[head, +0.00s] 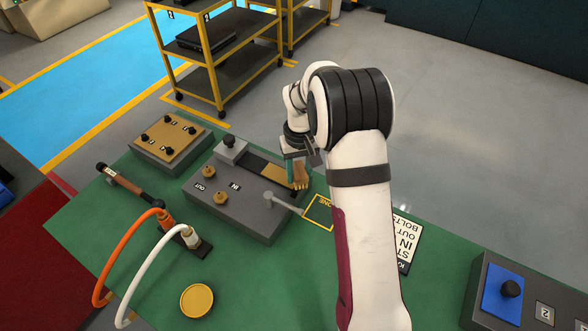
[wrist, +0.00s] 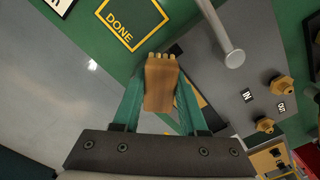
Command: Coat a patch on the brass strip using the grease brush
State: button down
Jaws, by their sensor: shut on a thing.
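My gripper (wrist: 160,92) is shut on the grease brush (wrist: 159,84), a tan-brown block with several pale tufts at its end. In the head view my gripper (head: 297,160) points down over the right end of the grey box, with the brush (head: 300,178) below it. The brass strip (head: 277,172) lies along the box top beside a dark section. Its right end is near the brush, and my gripper partly hides it. I cannot tell whether the bristles touch the strip. In the wrist view the strip is mostly hidden behind the brush and a finger.
The grey box (head: 235,208) carries brass knobs marked IN and OUT. A pale rod with a round end (head: 285,203) sticks out near the brush. A yellow DONE square (head: 319,211) is on the green table. Orange and white cables (head: 140,260) stand at left. A yellow disc (head: 197,300) lies in front.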

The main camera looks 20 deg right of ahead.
jog(key=shift+r, duration=3.2)
jog(key=shift+f, duration=0.2)
